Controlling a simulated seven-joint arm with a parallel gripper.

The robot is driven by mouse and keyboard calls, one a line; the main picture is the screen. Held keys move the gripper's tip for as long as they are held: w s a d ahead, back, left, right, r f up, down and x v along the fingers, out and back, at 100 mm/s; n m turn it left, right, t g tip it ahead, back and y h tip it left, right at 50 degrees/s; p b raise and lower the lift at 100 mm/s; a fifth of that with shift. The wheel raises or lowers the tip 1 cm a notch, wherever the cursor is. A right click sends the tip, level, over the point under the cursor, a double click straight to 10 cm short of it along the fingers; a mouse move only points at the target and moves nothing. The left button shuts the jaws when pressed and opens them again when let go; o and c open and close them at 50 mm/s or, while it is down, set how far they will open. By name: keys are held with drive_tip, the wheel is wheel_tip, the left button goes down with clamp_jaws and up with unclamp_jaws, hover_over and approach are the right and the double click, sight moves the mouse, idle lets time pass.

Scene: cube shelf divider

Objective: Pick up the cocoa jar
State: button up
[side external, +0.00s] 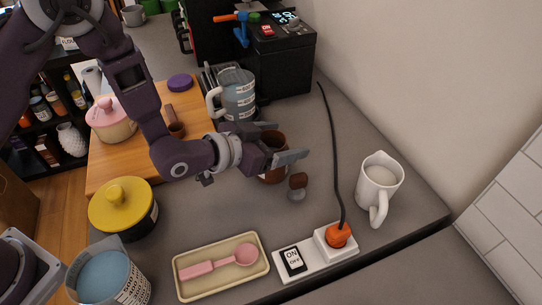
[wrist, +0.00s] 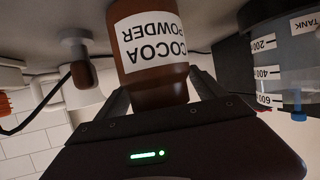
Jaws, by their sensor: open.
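The cocoa jar (wrist: 152,58) is brown with a white label reading "COCOA POWDER", upside down in the wrist view. It sits between the two spread fingers of my gripper (wrist: 163,100). I cannot tell whether either finger touches it. In the side view the jar (side external: 272,174) stands on the grey counter, partly hidden behind my gripper (side external: 288,158). The fingers are open around the jar's sides.
A small tamper-like tool (side external: 298,187) stands just right of the jar. A measuring jug (side external: 236,95) stands behind. A white mug (side external: 379,187), a power strip (side external: 316,256) with a black cable, and a tray with a pink scoop (side external: 221,267) lie in front and to the right.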

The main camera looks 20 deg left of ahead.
clamp_jaws()
idle(0.3)
